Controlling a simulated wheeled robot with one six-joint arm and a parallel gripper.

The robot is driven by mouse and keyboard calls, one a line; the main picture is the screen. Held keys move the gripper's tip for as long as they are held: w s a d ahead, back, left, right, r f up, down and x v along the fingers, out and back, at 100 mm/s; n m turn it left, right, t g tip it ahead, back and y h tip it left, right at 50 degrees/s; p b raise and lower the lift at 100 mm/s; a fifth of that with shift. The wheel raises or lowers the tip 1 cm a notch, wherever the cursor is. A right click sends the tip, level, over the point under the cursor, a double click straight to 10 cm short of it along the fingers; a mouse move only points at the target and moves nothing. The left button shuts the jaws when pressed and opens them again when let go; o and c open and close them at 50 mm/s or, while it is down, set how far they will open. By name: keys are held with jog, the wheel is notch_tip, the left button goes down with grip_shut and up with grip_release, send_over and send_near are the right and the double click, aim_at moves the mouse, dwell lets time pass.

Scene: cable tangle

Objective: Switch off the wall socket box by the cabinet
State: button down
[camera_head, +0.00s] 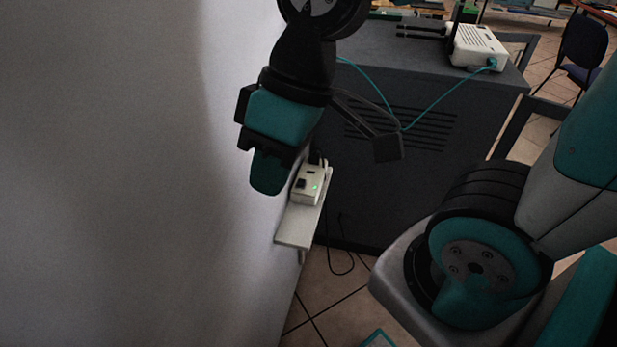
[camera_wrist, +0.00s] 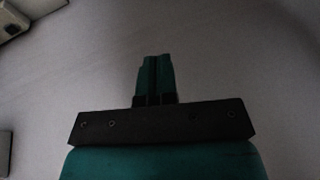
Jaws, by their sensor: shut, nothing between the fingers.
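The white socket box (camera_head: 310,183) sits on a narrow pale shelf (camera_head: 297,224) on the wall, beside the dark cabinet (camera_head: 420,110). A small green light and a dark switch show on its top, and a dark plug is at its far end. My gripper (camera_head: 268,186) is shut and empty, just left of the box and close to the wall; I cannot tell its exact gap from the box. In the wrist view the shut fingers (camera_wrist: 155,78) point at the plain wall, and a pale corner, possibly the box (camera_wrist: 14,14), shows at the top left.
A white router (camera_head: 478,46) stands on the cabinet, with a teal cable (camera_head: 440,100) hanging over the cabinet's front. A dark cable (camera_head: 340,262) loops down near the tiled floor. The wall (camera_head: 110,170) fills the left side. A dark chair (camera_head: 583,45) stands far right.

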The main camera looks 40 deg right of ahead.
jog(key=w+d+f+t+y+b, duration=0.1)
jog(key=w+d+f+b, duration=0.35)
jog(key=w+f, duration=0.35)
jog(key=w+d+f+t+b, duration=0.3)
jog(key=d+f, duration=0.4)
jog(key=d, duration=0.4)
jog(key=w+d+f+n+t+h+b, duration=0.1)
jog(key=w+d+f+t+b, duration=0.2)
jog(key=w+d+f+b, duration=0.3)
jog(key=w+d+f, duration=0.1)
jog(key=d+f, duration=0.1)
jog(key=d, duration=0.3)
jog(key=shift+w+d+f+t, duration=0.2)
jog(key=shift+w+d+t, duration=0.1)
jog(key=shift+w+d, duration=0.1)
jog(key=b, duration=0.2)
send_over(299, 180)
jog(key=s, duration=0.3)
jog(key=f, duration=0.7)
jog(key=shift+w+d+f, duration=0.1)
jog(key=shift+w+d, duration=0.1)
jog(key=shift+d, duration=0.15)
jog(key=shift+w+d+f, duration=0.1)
jog(key=shift+f, duration=0.55)
jog(key=shift+w+d+f, duration=0.1)
jog(key=shift+f, duration=0.5)
jog(key=shift+d+f, duration=0.1)
jog(key=shift+f, duration=0.55)
